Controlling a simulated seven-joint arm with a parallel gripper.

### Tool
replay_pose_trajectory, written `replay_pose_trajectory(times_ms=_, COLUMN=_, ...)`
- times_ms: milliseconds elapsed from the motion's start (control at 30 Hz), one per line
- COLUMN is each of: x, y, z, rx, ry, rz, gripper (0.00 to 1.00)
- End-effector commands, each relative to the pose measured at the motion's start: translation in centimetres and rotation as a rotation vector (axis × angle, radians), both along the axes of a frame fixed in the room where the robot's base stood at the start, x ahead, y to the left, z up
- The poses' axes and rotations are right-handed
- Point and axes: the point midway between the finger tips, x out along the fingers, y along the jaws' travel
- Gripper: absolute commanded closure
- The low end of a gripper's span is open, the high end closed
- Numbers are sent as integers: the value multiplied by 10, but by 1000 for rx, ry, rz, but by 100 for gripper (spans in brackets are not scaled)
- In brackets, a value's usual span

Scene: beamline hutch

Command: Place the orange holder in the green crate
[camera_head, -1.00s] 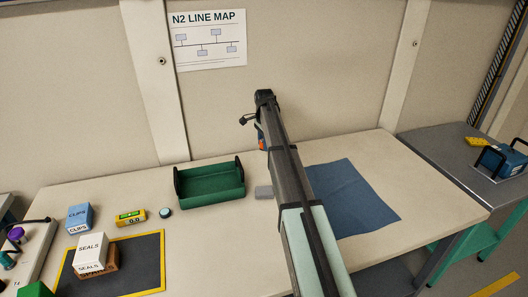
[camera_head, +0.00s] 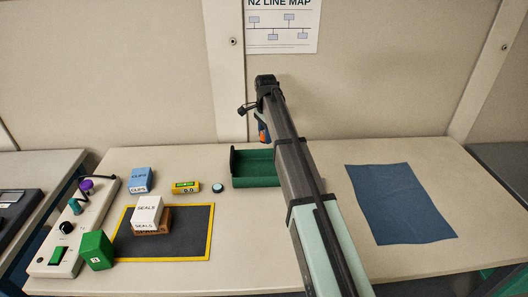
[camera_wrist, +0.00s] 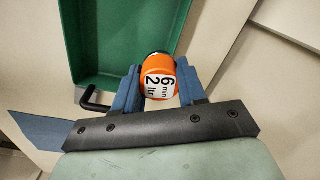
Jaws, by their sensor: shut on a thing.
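The orange holder (camera_wrist: 158,72) is between the blue fingers of my gripper (camera_wrist: 160,88) in the wrist view. It has a white label reading "6 min 2 ltr". My gripper is shut on it. In the head view a small part of the orange holder (camera_head: 264,135) shows beside my arm, above the table. The green crate (camera_head: 253,181) stands on the table just left of my arm, and my arm hides its right part. In the wrist view the crate (camera_wrist: 90,60) lies beyond and to the left of the holder. The holder appears near the crate's back side, held above the table.
A blue cloth (camera_head: 400,205) lies right of my arm. Left of the crate are a small teal-topped disc (camera_head: 218,188), a yellow meter (camera_head: 186,187), a blue CLIPS box (camera_head: 141,180), a SEALS box (camera_head: 147,211) on a dark mat (camera_head: 190,242), and a green cube (camera_head: 96,250).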

Motion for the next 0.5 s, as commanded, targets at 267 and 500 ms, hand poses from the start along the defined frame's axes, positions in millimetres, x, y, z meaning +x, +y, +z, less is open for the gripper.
replay_pose_trajectory(times_ms=267, x=-57, y=9, z=-4, rx=-1, ry=10, rz=-71, gripper=91)
replay_pose_trajectory(times_ms=500, x=-58, y=9, z=-7, rx=-2, ry=21, rz=-166, gripper=91)
